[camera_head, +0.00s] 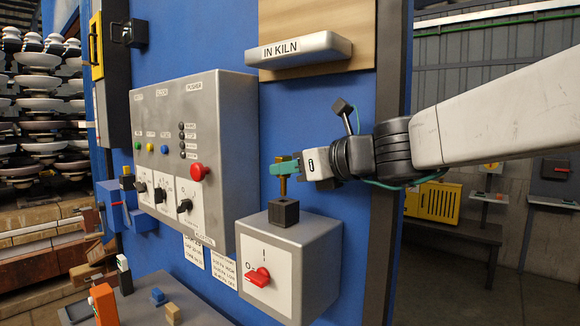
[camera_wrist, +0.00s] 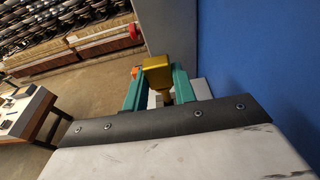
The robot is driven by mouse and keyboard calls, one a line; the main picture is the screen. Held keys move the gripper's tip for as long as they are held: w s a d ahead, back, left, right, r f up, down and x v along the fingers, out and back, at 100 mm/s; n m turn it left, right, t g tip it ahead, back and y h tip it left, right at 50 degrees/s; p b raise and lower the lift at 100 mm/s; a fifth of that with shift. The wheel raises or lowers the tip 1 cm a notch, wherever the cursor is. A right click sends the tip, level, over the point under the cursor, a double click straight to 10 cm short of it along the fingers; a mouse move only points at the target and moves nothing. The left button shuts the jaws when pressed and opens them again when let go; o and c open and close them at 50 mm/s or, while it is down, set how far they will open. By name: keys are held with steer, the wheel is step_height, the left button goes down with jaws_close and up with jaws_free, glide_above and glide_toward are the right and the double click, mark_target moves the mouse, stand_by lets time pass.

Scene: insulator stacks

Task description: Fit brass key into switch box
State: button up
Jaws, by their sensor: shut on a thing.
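The brass key (camera_head: 283,186) is upright between the teal fingers of my gripper (camera_head: 284,168), which is shut on it. In the wrist view the key's gold head (camera_wrist: 157,70) shows between the two fingers (camera_wrist: 157,90). The grey switch box (camera_head: 318,262) is mounted on the blue panel, with a red rotary handle on its white front plate. A black block (camera_head: 284,212) sits on top of the box, directly below the key. The key's lower end is at or just above the block; I cannot tell whether it touches or enters it.
A grey control panel (camera_head: 220,105) with a red button and several knobs stands left of my gripper. A shelf marked "IN KILN" (camera_head: 300,50) juts out above. A tray (camera_head: 140,305) with small blocks lies below left. Blue wall (camera_head: 365,200) lies behind the box.

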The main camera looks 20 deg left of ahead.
mark_target(290, 203)
steer(key=shift+f, duration=2.2)
steer(key=o, duration=1.1)
steer(key=shift+r, duration=0.3)
step_height(290, 203, up, 2)
steer(key=shift+r, duration=0.25)
steer(key=shift+s+d+r, duration=0.3)
steer(key=shift+s+d, duration=1.05)
steer(key=shift+s, duration=0.95)
steer(key=shift+s+d+r, duration=0.35)
steer(key=shift+s+d, duration=1.05)
steer(key=shift+s, duration=0.9)
steer(key=shift+s+d+r, duration=0.3)
steer(key=shift+s+d, duration=1.05)
steer(key=shift+s, duration=0.95)
